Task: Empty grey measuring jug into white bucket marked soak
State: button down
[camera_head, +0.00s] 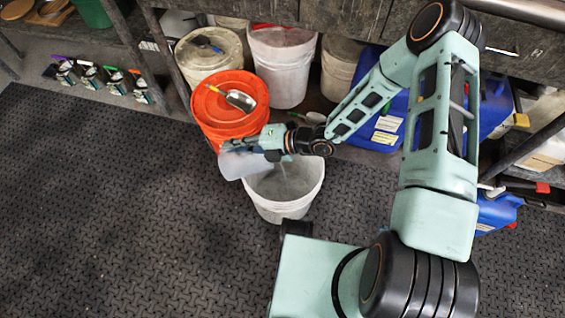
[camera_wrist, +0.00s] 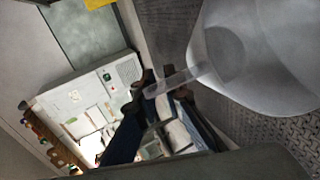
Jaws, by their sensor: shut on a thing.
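A white bucket (camera_head: 262,206) stands open on the floor in the head view, below my gripper. No soak marking can be read on it. My gripper (camera_head: 250,143) is shut on the grey measuring jug (camera_head: 238,166), a pale translucent vessel held tilted at the bucket's upper left rim. In the wrist view the jug (camera_wrist: 265,60) fills the upper right, and its handle lies between my dark fingers (camera_wrist: 160,100). A faint pale streak drops into the bucket below my wrist; I cannot tell clearly whether it is liquid. The jug's contents are hidden.
An orange bucket (camera_head: 214,108) with a scoop (camera_head: 240,100) on its lid stands just behind the jug. A lidded cream bucket (camera_head: 190,62), another white bucket (camera_head: 285,85) and blue containers (camera_head: 360,118) line the shelf's foot. The mat (camera_head: 110,230) at left is clear.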

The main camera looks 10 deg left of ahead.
jog(key=shift+w+d+m+y+b, duration=0.15)
jog(key=shift+w+d+y+b, duration=0.25)
jog(key=shift+d+b, duration=0.4)
jog(key=shift+w+d+m+y+b, duration=0.15)
jog(key=shift+w+d+y+b, duration=0.2)
jog(key=shift+d+b, duration=0.4)
dwell(0.9)
jog(key=shift+d+r, duration=0.2)
jog(key=shift+r, duration=0.05)
